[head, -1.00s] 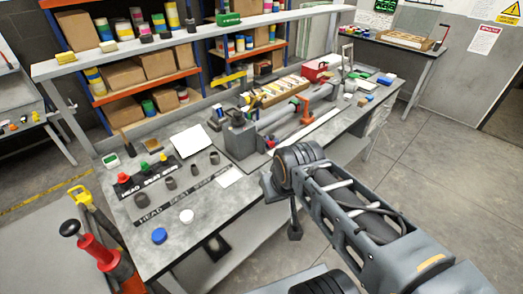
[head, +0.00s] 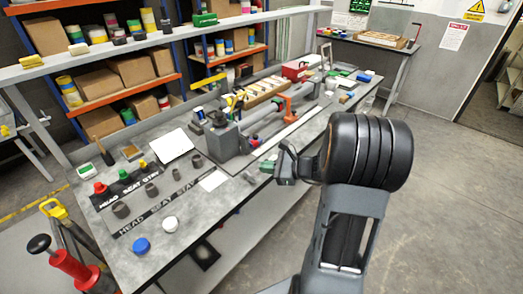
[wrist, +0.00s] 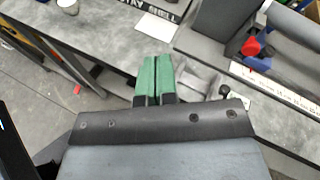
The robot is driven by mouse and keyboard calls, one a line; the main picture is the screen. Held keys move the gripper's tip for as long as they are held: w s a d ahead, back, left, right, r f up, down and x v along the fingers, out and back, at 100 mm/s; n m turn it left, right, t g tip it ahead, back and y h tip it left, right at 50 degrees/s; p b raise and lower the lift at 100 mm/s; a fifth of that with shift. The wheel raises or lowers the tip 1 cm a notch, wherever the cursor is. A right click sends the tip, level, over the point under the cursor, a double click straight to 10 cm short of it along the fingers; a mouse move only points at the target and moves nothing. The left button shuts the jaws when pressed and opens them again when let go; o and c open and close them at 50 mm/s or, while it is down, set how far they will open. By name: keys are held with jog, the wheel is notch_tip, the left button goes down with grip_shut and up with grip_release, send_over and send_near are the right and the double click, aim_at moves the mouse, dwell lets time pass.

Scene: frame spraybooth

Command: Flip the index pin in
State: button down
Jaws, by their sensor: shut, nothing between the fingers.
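My gripper (head: 266,166) has green fingertips and is at the front edge of the bench, right of the white card. In the wrist view the green fingers (wrist: 153,80) are pressed together with nothing between them. The grey fixture block (head: 228,140) stands on the bench beyond and left of my gripper, with a grey tube running back from it. In the wrist view part of a dark grey block (wrist: 222,20) is beyond the fingers. A red and blue part (wrist: 256,46) is to the right of that block. I cannot make out the index pin for certain.
A long white rule (head: 300,130) lies along the bench, right of the tube. A black label strip (head: 155,214), several dark cups, a blue cap (head: 141,245) and a white cap (head: 170,224) are at the near left. Floor to the right is clear.

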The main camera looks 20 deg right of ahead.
aim_at(257, 144)
jog(key=w+d+f+m+t+h, duration=0.2)
jog(key=d+f+m+t+h, duration=0.1)
jog(key=d+m+t, duration=0.3)
jog(key=d+m, duration=0.2)
jog(key=d, duration=0.2)
jog(key=shift+w+d+f+h, duration=0.15)
jog(key=shift+d+f+h, duration=0.15)
jog(key=shift+f+h, duration=0.1)
jog(key=p+x, duration=0.2)
jog(key=x, duration=1)
jog(key=shift+w+a+r+p, duration=0.1)
jog(key=shift+w+a+p, duration=0.05)
jog(key=shift+p, duration=0.15)
jog(key=shift+x, duration=0.85)
jog(key=shift+w, duration=0.1)
